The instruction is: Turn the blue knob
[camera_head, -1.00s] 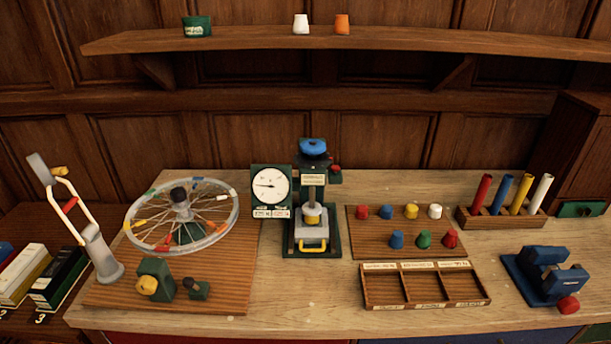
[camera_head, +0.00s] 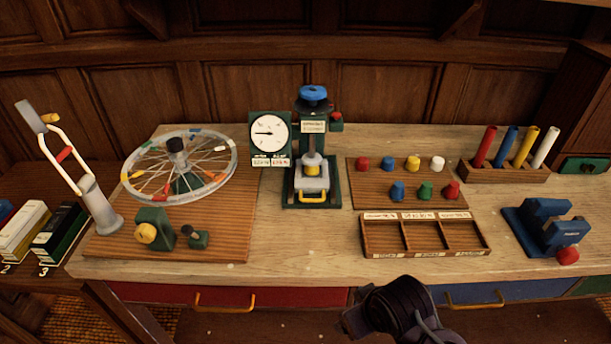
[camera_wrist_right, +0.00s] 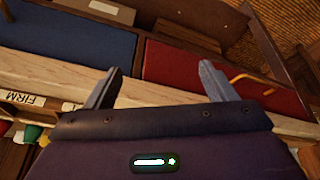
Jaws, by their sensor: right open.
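The blue knob (camera_head: 313,93) sits on top of a dark green press (camera_head: 314,150) at the middle back of the bench. It is a round handwheel above a dark column. My right arm shows at the bottom of the head view, below the bench's front edge, well in front of the press. Its fingertips are hidden there. In the right wrist view my right gripper (camera_wrist_right: 158,85) is open and empty, with its two fingers spread over the bench edge and drawer fronts. The knob is not in the wrist view. My left gripper is not in view.
A dial gauge (camera_head: 269,137) stands just left of the press. A spoked wheel (camera_head: 178,165) is further left. Coloured pegs on a board (camera_head: 400,195) and a sorting tray (camera_head: 425,250) are to the right. A blue vise (camera_head: 545,228) is at the far right. Bare bench lies before the press.

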